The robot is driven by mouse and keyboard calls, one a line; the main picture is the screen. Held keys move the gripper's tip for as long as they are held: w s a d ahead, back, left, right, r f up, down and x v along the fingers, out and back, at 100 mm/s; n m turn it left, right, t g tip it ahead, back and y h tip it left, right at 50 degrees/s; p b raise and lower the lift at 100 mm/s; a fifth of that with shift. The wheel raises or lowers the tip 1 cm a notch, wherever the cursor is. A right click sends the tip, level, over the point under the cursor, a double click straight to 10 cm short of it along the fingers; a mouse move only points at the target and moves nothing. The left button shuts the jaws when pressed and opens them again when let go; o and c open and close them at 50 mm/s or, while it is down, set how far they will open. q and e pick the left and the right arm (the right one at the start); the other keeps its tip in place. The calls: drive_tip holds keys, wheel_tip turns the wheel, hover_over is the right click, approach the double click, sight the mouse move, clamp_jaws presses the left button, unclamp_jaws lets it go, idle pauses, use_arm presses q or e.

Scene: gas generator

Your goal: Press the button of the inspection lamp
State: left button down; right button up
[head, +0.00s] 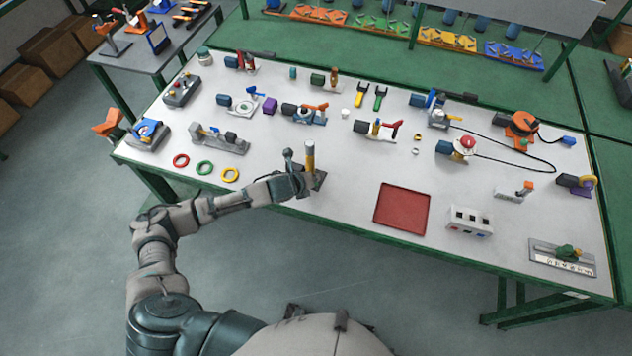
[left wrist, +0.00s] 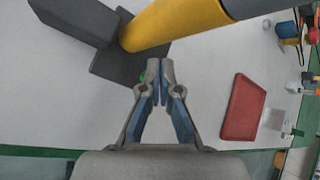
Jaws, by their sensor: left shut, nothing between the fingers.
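The inspection lamp, a yellow cylinder (head: 310,157) on a dark grey base, stands upright near the front middle of the white tabletop. In the left wrist view its yellow body (left wrist: 175,24) crosses the top, with its dark base (left wrist: 120,55) to the left. My left gripper (head: 301,184) is right beside the lamp at its front left. It is shut and empty, with its fingertips (left wrist: 160,68) just below the lamp body in the left wrist view. A small green spot (left wrist: 142,77), perhaps the button, shows partly behind the fingertips. Contact cannot be told. My right gripper is not in view.
A red tray (head: 402,208) lies right of the lamp, with a white socket box (head: 469,221) beyond. Several devices stand behind. The table's green front edge (head: 400,250) is close.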

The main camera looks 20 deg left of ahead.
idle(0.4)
use_arm(q)
drive_tip(key=shift+f, duration=0.45)
idle(0.4)
drive_tip(key=shift+d+r+p, duration=0.1)
drive_tip(key=shift+r+p, duration=0.85)
drive_tip(key=shift+p, duration=0.2)
drive_tip(key=shift+f, duration=0.1)
